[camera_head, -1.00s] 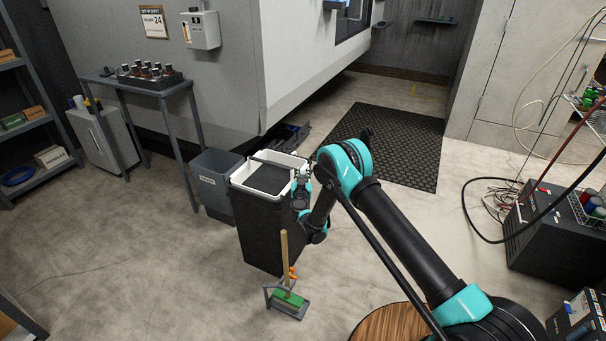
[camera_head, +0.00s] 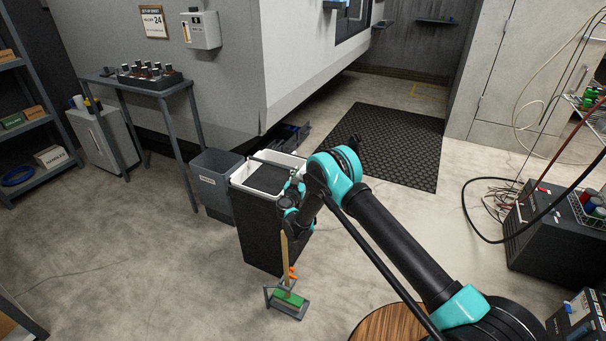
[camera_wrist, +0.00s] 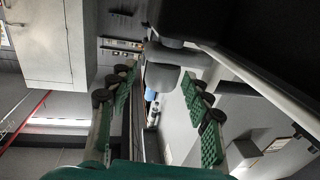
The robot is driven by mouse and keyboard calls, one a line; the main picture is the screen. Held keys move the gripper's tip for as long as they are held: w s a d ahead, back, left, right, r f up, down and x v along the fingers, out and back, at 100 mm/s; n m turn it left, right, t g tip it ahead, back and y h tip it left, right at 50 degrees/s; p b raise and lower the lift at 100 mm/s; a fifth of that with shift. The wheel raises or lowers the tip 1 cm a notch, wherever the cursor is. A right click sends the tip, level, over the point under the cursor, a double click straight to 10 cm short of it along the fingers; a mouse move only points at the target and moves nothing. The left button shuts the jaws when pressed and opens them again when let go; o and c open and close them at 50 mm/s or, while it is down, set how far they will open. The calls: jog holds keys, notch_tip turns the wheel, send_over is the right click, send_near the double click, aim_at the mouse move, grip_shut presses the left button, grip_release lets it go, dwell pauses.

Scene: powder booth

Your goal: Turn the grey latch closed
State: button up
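My gripper (camera_wrist: 158,78) is open in the wrist view, its two green-padded fingers apart. A rounded grey part (camera_wrist: 164,76), which looks like the grey latch, lies between and beyond the fingertips. I cannot tell whether either finger touches it, nor how far it is turned. A dark block (camera_wrist: 178,20) adjoins it at the top. In the head view my wrist is at the right side of a tall dark bin (camera_head: 262,235) with a white rim. My arm hides the fingers there, and I cannot make out the latch.
A grey bin (camera_head: 213,183) stands left of the dark bin. A brush and dustpan (camera_head: 289,303) with an upright wooden handle stand in front. A table (camera_head: 165,92) with a tray is behind left. Floor is clear at left; a black mat (camera_head: 392,145) lies behind right.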

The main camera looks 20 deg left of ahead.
jog(key=s+d, duration=0.1)
jog(key=s, duration=1.1)
jog(key=shift+d, duration=0.1)
